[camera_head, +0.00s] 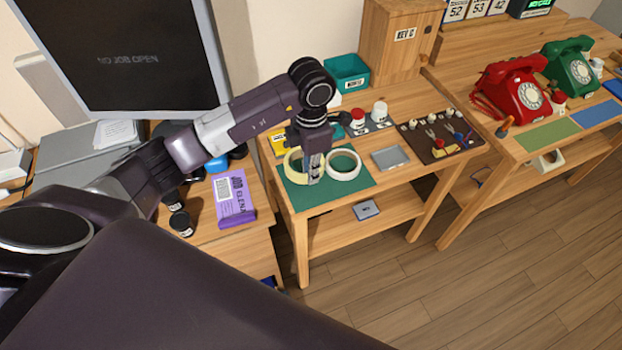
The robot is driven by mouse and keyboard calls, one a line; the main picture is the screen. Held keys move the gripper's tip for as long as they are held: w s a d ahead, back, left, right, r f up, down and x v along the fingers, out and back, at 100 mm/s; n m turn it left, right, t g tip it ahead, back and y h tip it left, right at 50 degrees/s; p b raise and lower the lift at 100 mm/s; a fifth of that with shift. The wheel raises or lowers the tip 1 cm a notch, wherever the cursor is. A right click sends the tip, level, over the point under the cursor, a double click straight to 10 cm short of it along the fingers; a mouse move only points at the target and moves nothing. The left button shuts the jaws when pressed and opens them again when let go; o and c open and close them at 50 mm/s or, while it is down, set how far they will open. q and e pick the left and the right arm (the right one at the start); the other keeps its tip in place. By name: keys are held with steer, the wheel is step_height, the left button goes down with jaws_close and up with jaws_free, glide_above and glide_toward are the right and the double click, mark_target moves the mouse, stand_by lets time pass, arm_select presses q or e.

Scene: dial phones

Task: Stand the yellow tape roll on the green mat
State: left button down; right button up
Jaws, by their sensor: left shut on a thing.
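The pale yellow tape roll (289,169) is a ring at the left of the dark green mat (325,196) on the middle wooden bench. My left gripper (313,178) points down from above and is shut on the right side of the yellow tape roll. I cannot tell whether the roll touches the mat or hangs just above it. A white tape roll (344,175) is just right of the gripper, on the mat. A lighter green mat (548,136) lies on the right-hand table. My right gripper is not in view.
A grey square tray (390,158) and a dark tool board (441,140) lie right of the dark green mat. A teal bin (347,72) stands behind. Red (514,92) and green (570,66) phones stand behind the lighter mat. A purple box (234,197) lies on the left.

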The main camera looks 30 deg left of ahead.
arm_select(q)
step_height(320, 180, down, 4)
steer(key=shift+f+p, duration=0.25)
steer(key=shift+p, duration=0.1)
steer(key=c, duration=2.4)
jaws_free()
steer(key=shift+f, duration=0.2)
steer(key=o, duration=0.5)
steer(key=shift+c, duration=0.2)
steer(key=shift+r, duration=0.1)
